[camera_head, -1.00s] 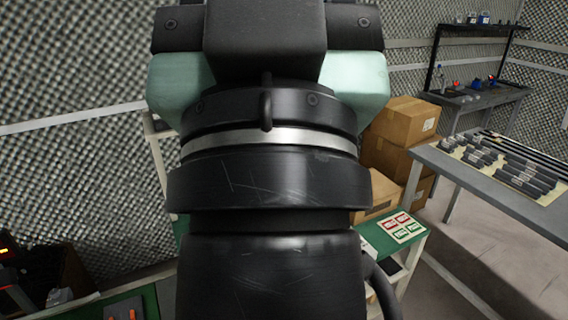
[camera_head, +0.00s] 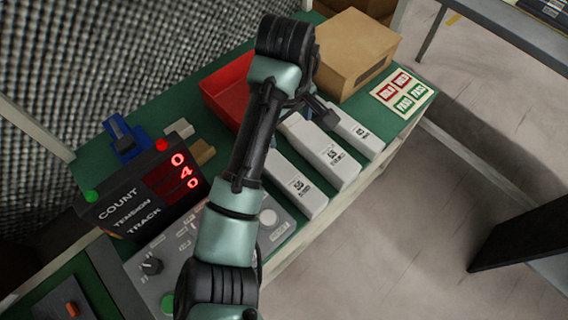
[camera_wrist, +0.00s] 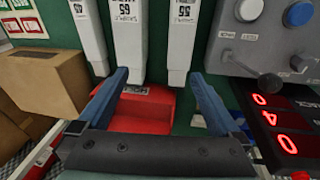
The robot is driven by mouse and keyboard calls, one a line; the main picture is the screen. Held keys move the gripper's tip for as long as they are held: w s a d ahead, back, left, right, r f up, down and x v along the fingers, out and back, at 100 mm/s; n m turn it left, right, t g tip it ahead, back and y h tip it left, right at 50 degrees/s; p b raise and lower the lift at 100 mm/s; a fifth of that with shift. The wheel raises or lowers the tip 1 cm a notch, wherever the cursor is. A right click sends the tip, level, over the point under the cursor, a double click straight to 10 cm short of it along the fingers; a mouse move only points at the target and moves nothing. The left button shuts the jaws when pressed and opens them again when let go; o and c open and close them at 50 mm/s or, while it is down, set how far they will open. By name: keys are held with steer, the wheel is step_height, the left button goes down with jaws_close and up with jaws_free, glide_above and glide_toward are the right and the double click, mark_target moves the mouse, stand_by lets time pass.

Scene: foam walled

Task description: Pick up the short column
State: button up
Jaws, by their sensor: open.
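Three white columns lie side by side on the green bench top: one at the right (camera_head: 355,130), one in the middle (camera_head: 325,155), one at the left (camera_head: 292,185). My arm hides part of them, so I cannot tell clearly which is shortest. In the wrist view, they show at the left (camera_wrist: 90,35), middle (camera_wrist: 128,40) and right (camera_wrist: 182,40), with printed numbers. My gripper (camera_wrist: 160,80) is open and empty, its two blue-grey fingers spread above the column ends and the red bin. In the head view my arm mostly hides it.
A red bin (camera_head: 225,90) and a cardboard box (camera_head: 352,55) stand behind the columns. A card with red and green labels (camera_head: 402,90) lies at the bench's right. A counter display (camera_head: 140,195) and a control panel (camera_head: 150,265) stand at the left.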

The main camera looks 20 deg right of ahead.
steer(key=g+y, duration=0.1)
steer(key=g, duration=0.1)
glide_above(285, 172)
step_height(285, 172, down, 4)
steer(key=shift+n, duration=0.4)
steer(key=f, duration=0.2)
steer(key=f+b, duration=0.1)
steer(key=f, duration=0.1)
steer(key=f+b, duration=0.1)
steer(key=f, duration=0.1)
steer(key=shift+s+a, duration=0.2)
steer(key=shift+a, duration=0.1)
steer(key=shift+w+d+f+b, duration=0.15)
steer(key=shift+f+b, duration=0.35)
steer(key=shift+f, duration=1.1)
steer(key=shift+w+d+f+b, duration=0.15)
steer(key=shift+f+b, duration=0.35)
steer(key=shift+f, duration=1.05)
steer(key=shift+s, duration=0.1)
jaws_close()
steer(key=shift+r, duration=0.1)
